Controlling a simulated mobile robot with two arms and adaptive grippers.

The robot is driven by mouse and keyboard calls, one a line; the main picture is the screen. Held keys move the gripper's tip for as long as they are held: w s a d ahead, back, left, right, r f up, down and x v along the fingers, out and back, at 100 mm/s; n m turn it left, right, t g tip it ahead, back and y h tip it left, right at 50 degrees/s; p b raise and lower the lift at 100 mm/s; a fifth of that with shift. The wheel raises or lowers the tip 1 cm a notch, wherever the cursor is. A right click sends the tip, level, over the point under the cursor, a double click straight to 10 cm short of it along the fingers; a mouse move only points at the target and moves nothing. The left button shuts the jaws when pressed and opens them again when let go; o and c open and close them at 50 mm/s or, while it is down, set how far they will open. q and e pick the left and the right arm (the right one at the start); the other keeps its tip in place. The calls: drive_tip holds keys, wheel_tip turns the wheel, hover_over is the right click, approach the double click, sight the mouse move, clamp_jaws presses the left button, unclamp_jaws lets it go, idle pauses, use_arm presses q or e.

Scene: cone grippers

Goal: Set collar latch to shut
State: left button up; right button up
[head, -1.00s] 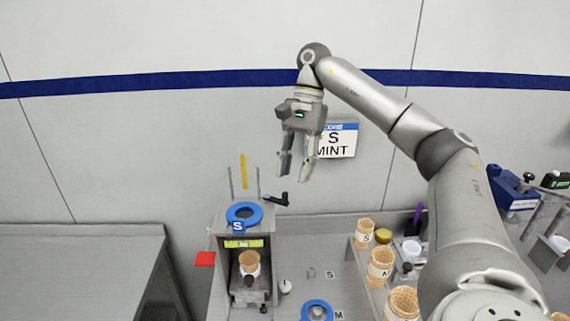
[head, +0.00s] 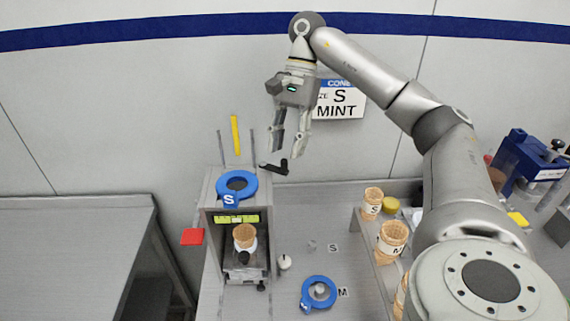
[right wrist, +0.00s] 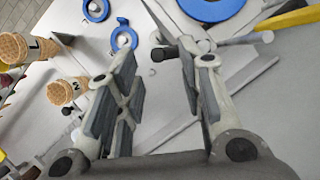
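The blue collar marked S (head: 250,186) sits on top of the grey cone stand (head: 210,200). A black lever (head: 275,168), which looks like the collar latch, sticks out at the stand's back right. I cannot tell from its pose whether it is shut. My right gripper (head: 288,151) is open and points down just above the lever, apparently without touching it. In the right wrist view the open fingers (right wrist: 155,75) stand apart, and the lever's black end (right wrist: 164,53) shows between them. The collar also shows at the top (right wrist: 212,8). My left gripper is not in view.
A cone (head: 245,236) stands inside the stand below the collar. Cones stand in a rack (head: 366,243) at the right. A yellow upright strip (head: 235,135) and thin posts rise behind the collar.

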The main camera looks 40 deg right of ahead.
sight(285, 159)
drive_tip(key=x, duration=0.2)
drive_tip(key=shift+s+a+f+p, duration=0.2)
drive_tip(key=shift+a+f+p, duration=0.1)
drive_tip(key=shift+p, duration=0.1)
drive_tip(key=shift+f, duration=0.25)
drive_tip(key=shift+a, duration=0.1)
clamp_jaws()
